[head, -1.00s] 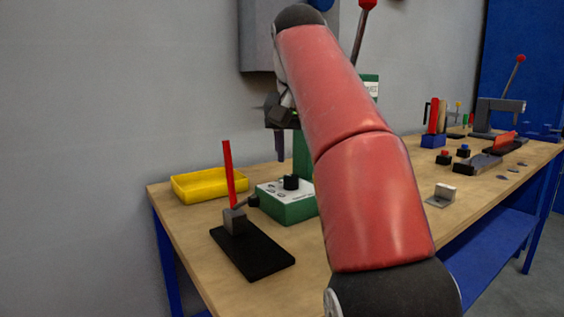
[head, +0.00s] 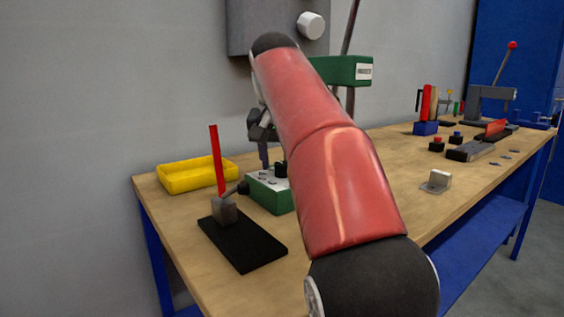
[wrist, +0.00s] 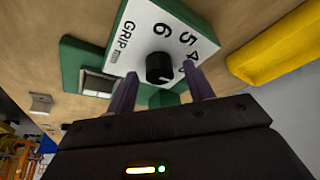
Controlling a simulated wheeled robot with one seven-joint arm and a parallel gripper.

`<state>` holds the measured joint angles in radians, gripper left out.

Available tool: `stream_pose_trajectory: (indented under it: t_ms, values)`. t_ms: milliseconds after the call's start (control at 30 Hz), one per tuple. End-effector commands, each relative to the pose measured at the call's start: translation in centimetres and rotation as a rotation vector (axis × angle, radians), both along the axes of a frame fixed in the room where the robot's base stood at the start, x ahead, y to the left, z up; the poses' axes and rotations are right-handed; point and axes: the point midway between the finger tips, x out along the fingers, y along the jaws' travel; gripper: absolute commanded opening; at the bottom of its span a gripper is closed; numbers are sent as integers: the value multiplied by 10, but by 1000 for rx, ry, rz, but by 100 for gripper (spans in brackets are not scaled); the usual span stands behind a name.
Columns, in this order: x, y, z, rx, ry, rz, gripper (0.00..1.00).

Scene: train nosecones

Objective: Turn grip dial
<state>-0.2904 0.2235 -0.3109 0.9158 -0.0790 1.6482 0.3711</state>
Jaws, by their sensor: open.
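The grip dial (wrist: 159,67) is a black knob on a white plate marked GRIP with numbers, on top of a green box. In the head view the dial (head: 281,169) is partly hidden behind my arm, on the green box (head: 268,194). My gripper (wrist: 160,90) is open in the wrist view, its two purplish fingers apart on either side of the dial's lower part in the picture. I cannot tell whether they touch it. In the head view my gripper (head: 264,155) is just above the box, mostly hidden by my red arm.
A yellow tray (head: 198,187) lies behind and left of the box. A black base with an upright red lever (head: 216,160) stands in front of it. A green press (head: 345,70) rises behind my arm. A small metal bracket (head: 436,183) is to the right, with clear bench around it.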

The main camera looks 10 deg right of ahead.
Motion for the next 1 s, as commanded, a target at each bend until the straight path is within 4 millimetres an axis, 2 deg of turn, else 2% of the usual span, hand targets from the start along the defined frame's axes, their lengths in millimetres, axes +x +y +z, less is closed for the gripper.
stream_pose_trajectory:
  t_ms: [233, 600, 1000]
  values:
    - [0, 0, -1, 0, 0, 0, 52]
    - [0, 0, 0, 0, 0, 0, 8]
    - [0, -1, 1, 0, -1, 87, 8]
